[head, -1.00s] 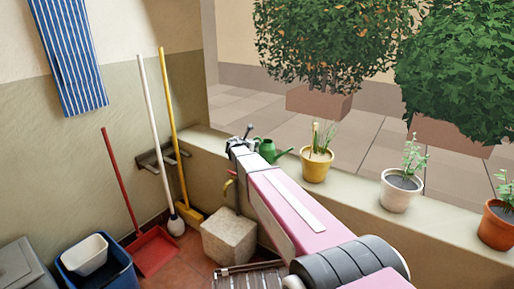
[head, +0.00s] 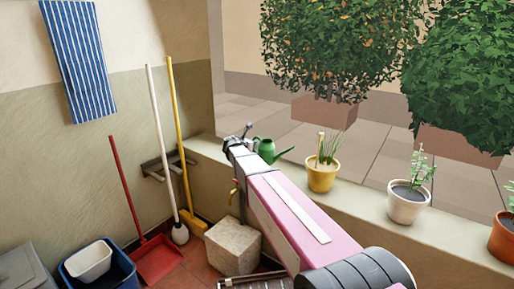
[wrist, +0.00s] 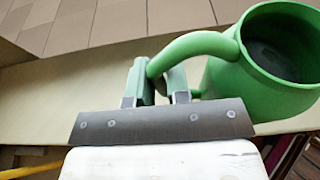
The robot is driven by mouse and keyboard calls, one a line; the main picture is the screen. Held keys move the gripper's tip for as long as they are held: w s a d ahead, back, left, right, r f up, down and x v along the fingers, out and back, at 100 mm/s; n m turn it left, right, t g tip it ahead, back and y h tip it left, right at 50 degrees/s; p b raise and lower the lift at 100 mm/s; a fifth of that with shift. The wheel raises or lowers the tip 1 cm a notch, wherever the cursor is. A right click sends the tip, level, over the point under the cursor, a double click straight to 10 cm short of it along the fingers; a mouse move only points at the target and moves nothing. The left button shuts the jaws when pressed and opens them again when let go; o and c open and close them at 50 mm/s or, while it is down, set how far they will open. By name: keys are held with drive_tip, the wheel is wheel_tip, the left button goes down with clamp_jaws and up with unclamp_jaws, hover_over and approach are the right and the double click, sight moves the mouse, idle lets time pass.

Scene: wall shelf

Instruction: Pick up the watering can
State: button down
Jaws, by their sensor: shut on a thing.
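The green watering can (head: 266,150) is at the ledge's far end in the head view, partly hidden behind my arm. In the wrist view the can (wrist: 262,75) fills the upper right, its round open top facing the camera and its curved handle reaching left. My gripper (wrist: 160,85) is shut on that handle, with one finger on each side of it. In the head view my gripper (head: 243,137) is small and mostly hidden by my arm. I cannot tell whether the can's base touches the ledge.
The pale ledge (head: 350,205) carries a yellow pot (head: 322,178), a white pot (head: 407,207) and an orange pot (head: 503,240) to the right of the can. A tap and a stone block (head: 233,247) are below. Brooms lean on the left wall.

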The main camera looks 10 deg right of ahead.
drive_tip(key=s+a+r, duration=0.2)
drive_tip(key=a+r, duration=0.2)
drive_tip(key=a, duration=0.3)
drive_tip(key=shift+s+r, duration=0.3)
drive_tip(key=shift+s, duration=0.1)
drive_tip(key=shift+a+r, duration=0.1)
drive_tip(key=shift+a, duration=0.05)
idle(0.5)
